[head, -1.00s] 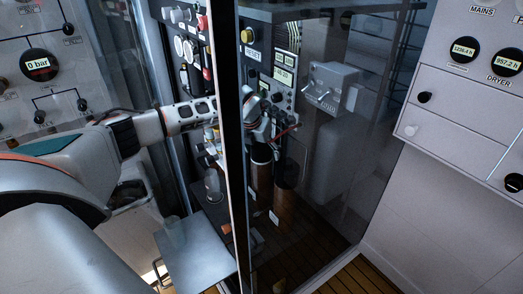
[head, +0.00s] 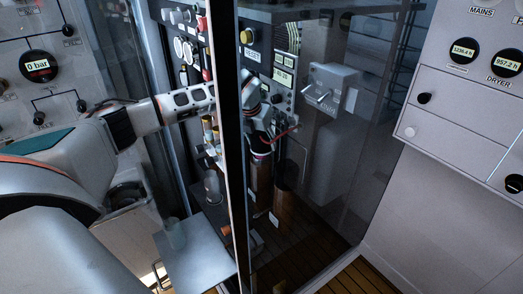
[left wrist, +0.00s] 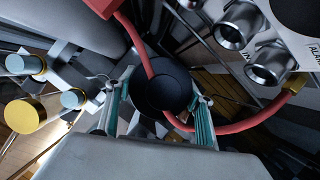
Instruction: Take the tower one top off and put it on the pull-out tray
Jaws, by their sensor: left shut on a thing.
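My left arm reaches in behind the glass panel, and its gripper (head: 262,150) is at the upper end of the nearer brown tower (head: 261,180). In the left wrist view, the round black tower top (left wrist: 165,82) sits between the teal-sided fingers, and my left gripper (left wrist: 160,118) is shut on it. In the head view, the gripper hides most of this top; I cannot tell whether it is still seated on the tower. The grey pull-out tray (head: 200,265) juts out at the lower left. My right gripper is not in view.
A second brown tower (head: 285,180) stands just right of the first. A red hose (left wrist: 232,126) crosses the black top in the wrist view. The glass panel's dark edge (head: 235,150) stands close beside my arm.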

